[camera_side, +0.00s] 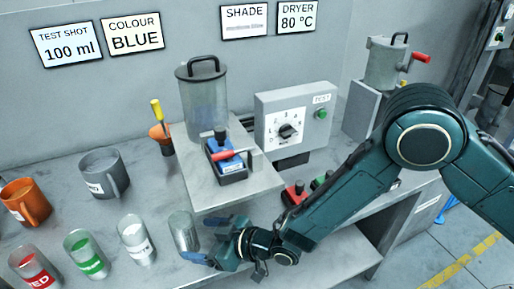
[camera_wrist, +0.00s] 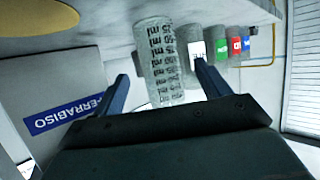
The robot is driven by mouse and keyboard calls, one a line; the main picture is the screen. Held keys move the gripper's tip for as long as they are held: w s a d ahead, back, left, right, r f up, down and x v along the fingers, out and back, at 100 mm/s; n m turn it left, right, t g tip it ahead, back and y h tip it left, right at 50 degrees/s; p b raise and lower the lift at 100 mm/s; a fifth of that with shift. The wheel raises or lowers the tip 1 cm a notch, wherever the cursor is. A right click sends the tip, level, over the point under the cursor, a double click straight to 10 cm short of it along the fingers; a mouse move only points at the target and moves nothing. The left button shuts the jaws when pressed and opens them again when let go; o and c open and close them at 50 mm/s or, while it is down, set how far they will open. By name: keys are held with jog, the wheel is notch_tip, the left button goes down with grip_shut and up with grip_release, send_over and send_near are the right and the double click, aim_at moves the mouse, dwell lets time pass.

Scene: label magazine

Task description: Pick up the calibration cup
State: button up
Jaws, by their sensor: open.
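The calibration cup (camera_side: 183,231) is a clear, empty-looking cup standing on the grey bench in front of the raised platform. In the wrist view the cup (camera_wrist: 160,62) shows rows of dark "ml" markings. My gripper (camera_side: 205,241) is low at the right side of the cup, with its blue fingers apart. In the wrist view my gripper (camera_wrist: 166,78) has one finger to each side of the cup's image. I cannot tell whether either finger touches it.
A white-labelled cup (camera_side: 137,239) stands close to the left, then a green one (camera_side: 86,253) and a red one (camera_side: 35,268). A grey mug (camera_side: 104,172) and an orange mug (camera_side: 25,203) stand behind. The platform (camera_side: 236,197) edge is just behind my gripper.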

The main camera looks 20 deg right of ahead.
aim_at(192, 229)
jog(key=shift+w+a+f, duration=0.1)
jog(key=shift+w+a, duration=0.1)
jog(key=shift+w, duration=0.05)
jog(key=shift+x, duration=2.6)
jog(key=c, duration=1.1)
jog(key=shift+o, duration=0.2)
jog(key=shift+r, duration=1.45)
jog(key=shift+s+d+r, duration=0.15)
jog(key=shift+d+r, duration=0.05)
jog(key=shift+r, duration=0.15)
jog(key=s+d, duration=1.2)
jog(key=shift+s+d, duration=0.2)
jog(key=shift+d, duration=0.05)
